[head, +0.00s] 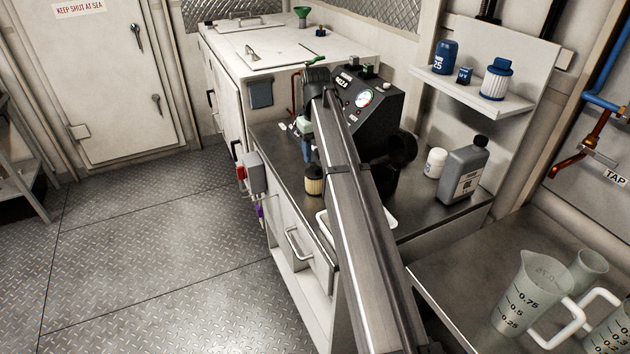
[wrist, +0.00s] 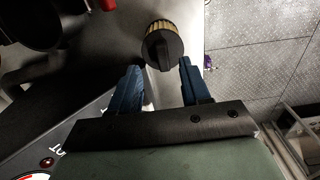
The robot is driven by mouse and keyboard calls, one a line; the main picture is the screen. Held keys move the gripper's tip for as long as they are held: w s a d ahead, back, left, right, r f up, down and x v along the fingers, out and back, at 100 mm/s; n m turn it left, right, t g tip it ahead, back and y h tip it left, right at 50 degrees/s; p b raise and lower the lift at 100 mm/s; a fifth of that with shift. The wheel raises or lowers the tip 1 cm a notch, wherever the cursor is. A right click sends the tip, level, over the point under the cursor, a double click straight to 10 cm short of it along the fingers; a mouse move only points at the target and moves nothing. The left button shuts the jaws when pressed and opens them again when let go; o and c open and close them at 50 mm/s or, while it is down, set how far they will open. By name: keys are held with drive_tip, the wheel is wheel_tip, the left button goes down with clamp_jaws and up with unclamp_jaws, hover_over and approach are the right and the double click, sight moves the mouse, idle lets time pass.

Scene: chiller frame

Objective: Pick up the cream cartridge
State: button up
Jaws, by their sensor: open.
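The cream cartridge (head: 314,185) stands upright on the dark counter near its front edge, with a pleated cream body and a black top. It also shows in the wrist view (wrist: 162,45), seen from above with a raised black bar across its cap. My gripper (head: 307,151) is above and slightly left of it in the head view. In the wrist view, my gripper's two blue fingers (wrist: 160,75) are apart and empty. The cartridge lies just beyond the fingertips, roughly in line with the gap. I cannot tell the exact height between them.
A black gauge box (head: 372,110) stands behind my arm. A grey bottle (head: 464,175) and a white jar (head: 435,162) stand on the counter to the right. A shelf (head: 475,93) holds blue-topped items. Measuring jugs (head: 530,300) stand at front right. Open floor lies left.

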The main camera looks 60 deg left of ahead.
sight(315, 165)
drive_tip(key=shift+s+f, duration=0.2)
drive_tip(key=shift+f, duration=1.75)
drive_tip(key=shift+c, duration=0.5)
clamp_jaws()
